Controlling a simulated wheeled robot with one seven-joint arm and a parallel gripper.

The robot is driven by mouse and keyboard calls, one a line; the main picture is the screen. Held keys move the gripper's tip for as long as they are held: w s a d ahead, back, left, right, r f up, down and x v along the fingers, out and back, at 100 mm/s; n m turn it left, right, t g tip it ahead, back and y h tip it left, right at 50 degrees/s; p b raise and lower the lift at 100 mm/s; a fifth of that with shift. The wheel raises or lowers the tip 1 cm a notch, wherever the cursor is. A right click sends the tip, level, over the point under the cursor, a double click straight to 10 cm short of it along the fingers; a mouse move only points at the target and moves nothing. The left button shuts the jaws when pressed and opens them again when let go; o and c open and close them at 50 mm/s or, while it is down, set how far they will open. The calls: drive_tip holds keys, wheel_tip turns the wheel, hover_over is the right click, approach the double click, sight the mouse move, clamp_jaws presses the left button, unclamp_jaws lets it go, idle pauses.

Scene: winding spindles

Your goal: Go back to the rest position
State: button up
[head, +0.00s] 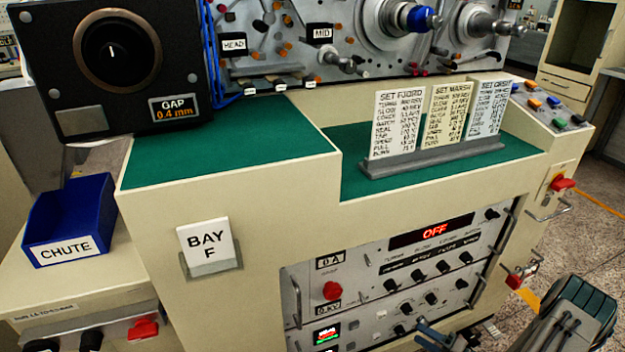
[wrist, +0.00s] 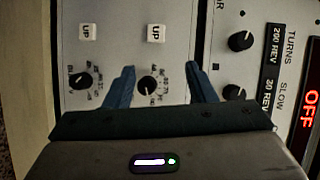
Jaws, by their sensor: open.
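My gripper (wrist: 160,86) is open and empty in the wrist view. Its two dark blue fingers stand apart in front of a grey control panel (wrist: 180,50), with a black knob (wrist: 148,85) showing between them. Whether a fingertip touches the panel cannot be told. In the head view, dark parts that look like my arm and gripper show at the bottom right edge, in front of the lower panel of the machine (head: 375,285). The rest of the arm is cut off by the frame.
The cream cabinet carries a red OFF display (head: 434,231), a red button (head: 332,291) and several knobs. A card rack (head: 432,158) stands on its green top. A blue CHUTE bin (head: 70,222) is at left. Red-handled fittings (head: 562,184) stick out at right, beside open floor.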

drive_tip(key=s+a+r+n+g+h+p, duration=0.1)
drive_tip(key=a+r+n+g+p, duration=0.2)
drive_tip(key=r, duration=0.8)
drive_tip(key=s+a+r+n+g+h+p, duration=0.1)
drive_tip(key=a+r+g+p, duration=0.2)
drive_tip(key=a+r+g, duration=0.5)
drive_tip(key=s+a+r+n+g+h+p, duration=0.1)
drive_tip(key=s+a+r+n+p, duration=0.15)
drive_tip(key=r, duration=1.05)
drive_tip(key=s+a+r+t+h+p, duration=0.1)
drive_tip(key=s+r+h+p, duration=0.3)
drive_tip(key=r, duration=0.8)
drive_tip(key=s+a+r+t+h+p, duration=0.2)
drive_tip(key=s+r+h+p, duration=0.3)
drive_tip(key=s+r, duration=0.3)
wheel_tip(320, 180, up, 5)
drive_tip(key=shift+a+f+n+p, duration=0.2)
drive_tip(key=shift+n+p, duration=0.15)
drive_tip(key=shift+p, duration=0.2)
